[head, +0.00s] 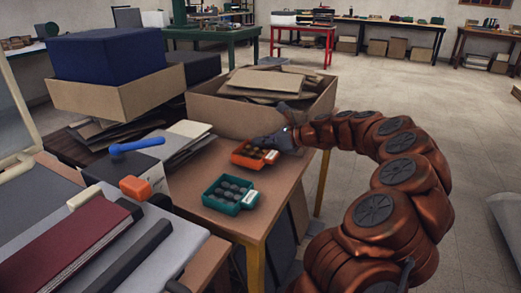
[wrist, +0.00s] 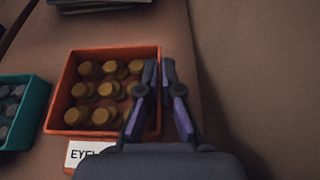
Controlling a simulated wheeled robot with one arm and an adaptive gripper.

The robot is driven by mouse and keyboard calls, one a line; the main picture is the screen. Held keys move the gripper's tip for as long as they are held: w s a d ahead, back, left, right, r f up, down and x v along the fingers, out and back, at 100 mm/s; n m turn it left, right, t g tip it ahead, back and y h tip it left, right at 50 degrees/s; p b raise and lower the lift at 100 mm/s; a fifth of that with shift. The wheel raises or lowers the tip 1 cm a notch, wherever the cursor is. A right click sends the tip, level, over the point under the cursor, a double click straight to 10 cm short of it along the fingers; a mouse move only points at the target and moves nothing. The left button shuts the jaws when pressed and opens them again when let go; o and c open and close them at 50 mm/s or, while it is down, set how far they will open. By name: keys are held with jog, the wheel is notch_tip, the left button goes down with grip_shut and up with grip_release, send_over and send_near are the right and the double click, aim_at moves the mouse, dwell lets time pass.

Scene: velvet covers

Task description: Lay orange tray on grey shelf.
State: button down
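The orange tray (head: 243,160), holding several brown-gold round pieces, sits on the wooden table beyond a teal tray. In the wrist view the orange tray (wrist: 103,52) fills the middle left, with a white label at its near edge. My gripper (head: 283,142) is at its right side. In the wrist view my gripper's fingers (wrist: 159,68) are close together, one on each side of the tray's right wall, and look shut on it. The tray appears to rest on the table. I cannot identify a grey shelf with certainty.
A teal tray (head: 230,195) with dark round pieces stands close by. A cardboard box (head: 232,117) of flat cardboard is behind. Open floor (head: 470,130) lies right.

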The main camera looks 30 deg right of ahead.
jog(key=shift+f, duration=0.9)
jog(key=shift+f, duration=0.1)
jog(key=c, duration=1.3)
grip_release()
jog(key=shift+b, duration=0.3)
